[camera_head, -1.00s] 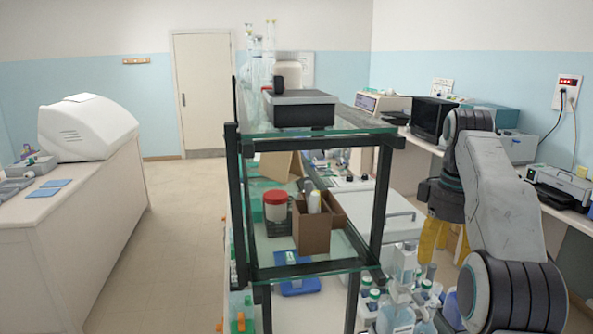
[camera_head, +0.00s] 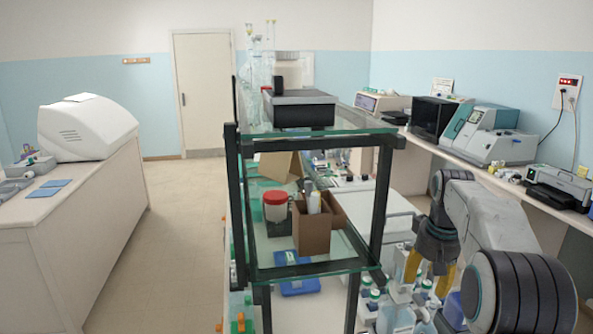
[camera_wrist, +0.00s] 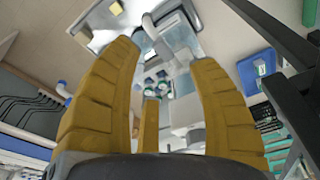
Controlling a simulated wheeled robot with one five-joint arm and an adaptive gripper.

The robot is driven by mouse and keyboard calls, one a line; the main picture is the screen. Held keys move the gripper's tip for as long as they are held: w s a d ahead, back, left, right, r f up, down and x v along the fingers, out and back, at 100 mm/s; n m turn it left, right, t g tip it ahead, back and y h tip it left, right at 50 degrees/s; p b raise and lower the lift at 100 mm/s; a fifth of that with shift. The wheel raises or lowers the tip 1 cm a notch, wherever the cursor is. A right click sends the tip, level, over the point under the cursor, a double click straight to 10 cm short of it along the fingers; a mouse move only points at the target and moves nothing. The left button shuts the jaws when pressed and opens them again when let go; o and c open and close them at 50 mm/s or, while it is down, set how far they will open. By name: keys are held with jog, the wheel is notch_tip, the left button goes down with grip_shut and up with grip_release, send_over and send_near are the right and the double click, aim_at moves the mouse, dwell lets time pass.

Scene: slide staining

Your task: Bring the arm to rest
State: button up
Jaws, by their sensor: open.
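My gripper (camera_head: 427,270) has yellow fingers and hangs at the lower right of the head view, pointing down beside the glass-shelved rack. In the wrist view its yellow fingers (camera_wrist: 165,70) stand wide apart with nothing between them. Bottles with green caps (camera_head: 373,298) stand below and beside the gripper in the head view. I cannot tell from the head view how far the fingertips are from them.
The black-framed rack (camera_head: 380,210) stands just left of my arm. Its shelf holds a red-lidded jar (camera_head: 275,207) and a brown box (camera_head: 313,232). A bench with instruments (camera_head: 497,140) runs along the right wall. The floor (camera_head: 185,220) at left is clear.

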jog(key=s+a+f+t+b, duration=0.1)
jog(key=s+a+f, duration=0.1)
jog(key=s, duration=0.8)
jog(key=s+a+f+n+t+b, duration=0.1)
jog(key=s+a, duration=0.4)
jog(key=s, duration=0.6)
jog(key=s+a+f+b, duration=0.2)
jog(key=s+a+f, duration=0.1)
jog(key=s, duration=0.7)
jog(key=shift+s+a+t+b, duration=0.2)
jog(key=shift+a+t+b, duration=0.2)
jog(key=shift+a, duration=0.25)
jog(key=shift+c, duration=0.2)
